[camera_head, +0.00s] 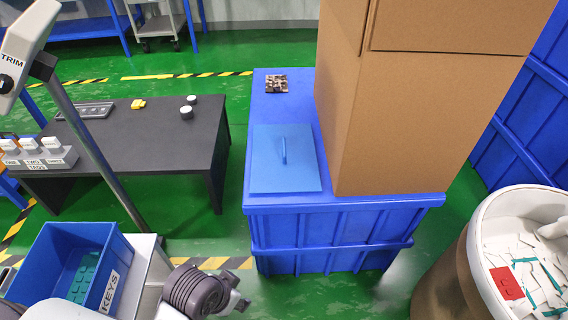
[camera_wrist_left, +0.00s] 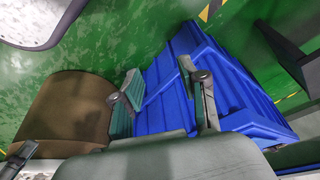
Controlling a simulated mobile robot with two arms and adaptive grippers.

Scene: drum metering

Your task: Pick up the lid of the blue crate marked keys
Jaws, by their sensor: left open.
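The blue crate marked KEYS (camera_head: 43,268) stands at the lower left in the head view, open on top, with teal pieces inside. A flat lighter-blue lid (camera_head: 267,160) with a small upright bar handle (camera_head: 284,150) lies on a large blue bin, apart from the crate. My left gripper (camera_head: 238,300) is at the bottom of the head view, nearer than the lid and not touching it. In the left wrist view my left gripper (camera_wrist_left: 160,85) has its fingers spread, with nothing between them. The lid does not show in that view. My right gripper is not in view.
The large blue bin (camera_head: 330,240) also carries a tall cardboard box (camera_head: 425,110) right beside the lid and a small patterned item (camera_head: 276,84) behind it. A drum (camera_head: 480,240) of pale and teal pieces stands right. A dark table (camera_head: 150,140) stands left.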

